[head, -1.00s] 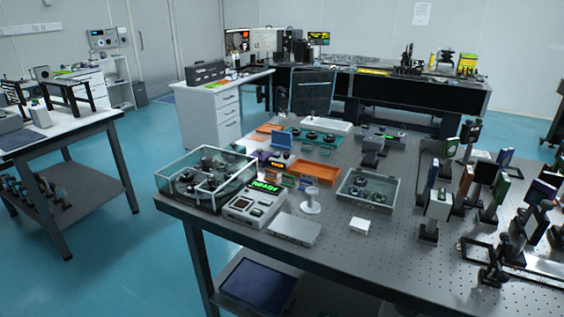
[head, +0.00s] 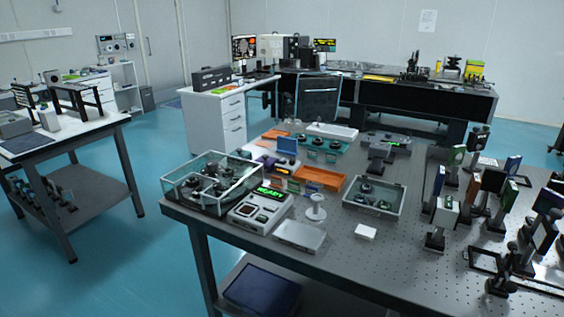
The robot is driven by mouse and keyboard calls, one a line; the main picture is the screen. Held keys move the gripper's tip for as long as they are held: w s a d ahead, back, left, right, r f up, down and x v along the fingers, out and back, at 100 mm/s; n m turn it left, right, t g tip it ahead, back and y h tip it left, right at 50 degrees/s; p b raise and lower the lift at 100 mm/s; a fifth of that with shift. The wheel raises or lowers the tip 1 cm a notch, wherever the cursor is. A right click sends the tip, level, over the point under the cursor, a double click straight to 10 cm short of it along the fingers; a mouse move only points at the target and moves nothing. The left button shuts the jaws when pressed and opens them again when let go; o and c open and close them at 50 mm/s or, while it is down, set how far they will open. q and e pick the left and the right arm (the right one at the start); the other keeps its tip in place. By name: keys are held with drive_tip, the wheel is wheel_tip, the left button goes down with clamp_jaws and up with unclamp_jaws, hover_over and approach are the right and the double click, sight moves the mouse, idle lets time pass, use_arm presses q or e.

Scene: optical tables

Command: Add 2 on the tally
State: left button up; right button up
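I cannot make out for certain which thing is the tally. A grey-white instrument (head: 246,211) with a lit green display that seems to read READY sits near the front left edge of the large perforated optical table (head: 400,245). Below its display are a small dark window and some small controls, too small to read. Neither of my grippers is in view.
A clear-walled case (head: 190,192) stands left of the instrument. A flat grey box (head: 300,236), a white pedestal (head: 316,212) and a small white block (head: 365,232) are to its right. An orange tray (head: 320,178) lies behind. Optical mounts crowd the right side. Blue floor is open at left.

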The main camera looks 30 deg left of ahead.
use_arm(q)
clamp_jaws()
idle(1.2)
